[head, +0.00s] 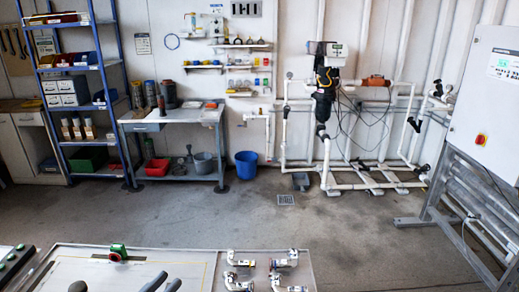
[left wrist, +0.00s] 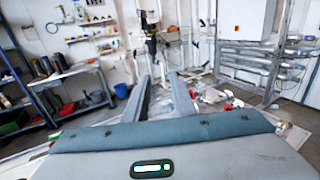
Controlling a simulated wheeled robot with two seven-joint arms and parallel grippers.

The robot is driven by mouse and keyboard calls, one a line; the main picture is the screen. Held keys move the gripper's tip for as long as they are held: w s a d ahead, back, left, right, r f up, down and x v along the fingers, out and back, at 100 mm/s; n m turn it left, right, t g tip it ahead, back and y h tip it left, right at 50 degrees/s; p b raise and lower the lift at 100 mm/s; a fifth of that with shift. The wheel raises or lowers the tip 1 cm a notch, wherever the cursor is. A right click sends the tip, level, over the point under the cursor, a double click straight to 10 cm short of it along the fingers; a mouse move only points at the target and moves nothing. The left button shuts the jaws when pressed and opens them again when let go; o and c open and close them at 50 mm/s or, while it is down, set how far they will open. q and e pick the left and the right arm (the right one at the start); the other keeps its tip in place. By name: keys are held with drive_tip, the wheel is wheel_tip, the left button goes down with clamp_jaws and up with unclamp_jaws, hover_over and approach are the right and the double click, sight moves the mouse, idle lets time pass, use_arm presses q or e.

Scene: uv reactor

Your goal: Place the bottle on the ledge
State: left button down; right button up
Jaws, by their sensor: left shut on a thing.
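My left gripper (head: 164,280) shows at the bottom edge of the head view, over the near table. In the left wrist view its two grey fingers (left wrist: 161,98) reach forward with a gap between them. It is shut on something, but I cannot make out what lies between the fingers. I cannot pick out the bottle for certain in either view. Narrow wall shelves (head: 203,67) with small items hang on the back wall; I cannot tell whether one of them is the ledge. My right gripper is not in view.
The near table (head: 230,252) holds several white pipe fittings (head: 289,260) and a green object (head: 117,252). A workbench (head: 172,118), a blue bucket (head: 246,164), a white pipe rig (head: 325,150) and a control cabinet (head: 488,95) stand beyond.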

use_arm(q)
drive_tip(key=s+a+n+t+y, duration=0.2)
drive_tip(key=s+a+n+y, duration=0.2)
drive_tip(key=s+a+y, duration=0.15)
drive_tip(key=d+f+n+y+b, duration=0.1)
drive_tip(key=d+f+y+b, duration=0.1)
drive_tip(key=d+f+b, duration=0.2)
drive_tip(key=shift+w+d+f, duration=0.2)
drive_tip(key=shift+d+f, duration=0.35)
drive_tip(key=shift+d, duration=0.7)
